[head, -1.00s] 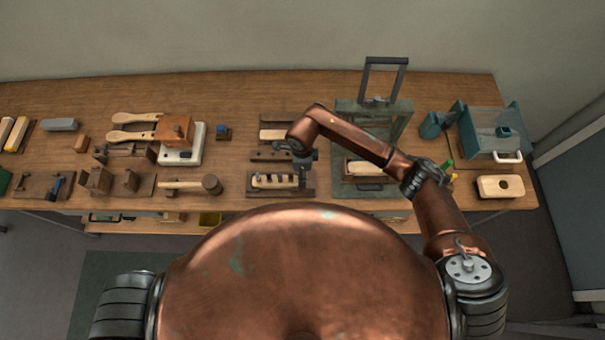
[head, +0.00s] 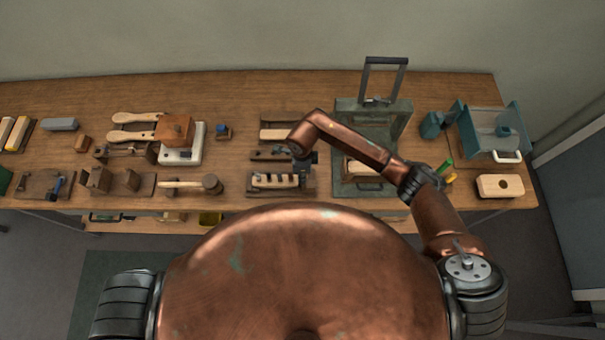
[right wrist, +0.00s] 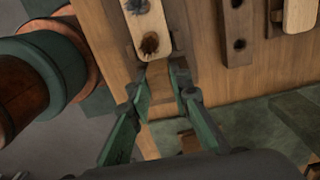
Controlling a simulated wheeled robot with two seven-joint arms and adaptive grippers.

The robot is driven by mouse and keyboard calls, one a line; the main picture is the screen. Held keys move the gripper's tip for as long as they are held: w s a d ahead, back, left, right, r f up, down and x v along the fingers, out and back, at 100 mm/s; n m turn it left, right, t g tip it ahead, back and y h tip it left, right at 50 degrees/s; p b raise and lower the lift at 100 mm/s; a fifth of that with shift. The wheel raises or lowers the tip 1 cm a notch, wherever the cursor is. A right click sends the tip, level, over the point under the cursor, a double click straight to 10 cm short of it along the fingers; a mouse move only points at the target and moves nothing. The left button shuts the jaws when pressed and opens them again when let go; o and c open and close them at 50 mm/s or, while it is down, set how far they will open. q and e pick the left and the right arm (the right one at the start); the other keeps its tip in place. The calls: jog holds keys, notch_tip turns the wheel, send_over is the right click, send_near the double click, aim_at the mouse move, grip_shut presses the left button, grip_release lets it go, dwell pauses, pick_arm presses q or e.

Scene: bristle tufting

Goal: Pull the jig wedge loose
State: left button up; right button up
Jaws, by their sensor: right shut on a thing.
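The jig (head: 266,193) is a dark wooden base near the bench's front edge, holding a pale brush block (head: 272,181) with several dark holes or tufts. In the right wrist view the end of the pale block (right wrist: 149,28) shows two dark tufted holes. My right gripper (right wrist: 164,75) is shut on the jig wedge (right wrist: 159,78), a small brown wooden piece just beyond the block's end. I cannot tell whether the wedge still touches the block. In the head view my right gripper (head: 304,166) is over the jig's right end and hides the wedge. My left gripper is out of view.
A green press (head: 343,188) with an upright handle stands right of the jig. A mallet (head: 190,185) lies to its left. Behind are more wooden blocks (head: 274,134). A teal box (head: 490,135) and pale holed block (head: 500,186) are at the right.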

grip_shut()
jog(key=shift+d+r, duration=0.2)
jog(key=shift+r, duration=0.4)
jog(key=shift+d+r, duration=0.15)
jog(key=shift+r, duration=0.45)
jog(key=o, duration=0.9)
grip_release()
jog(key=shift+o, duration=0.2)
notch_tip(320, 180, up, 12)
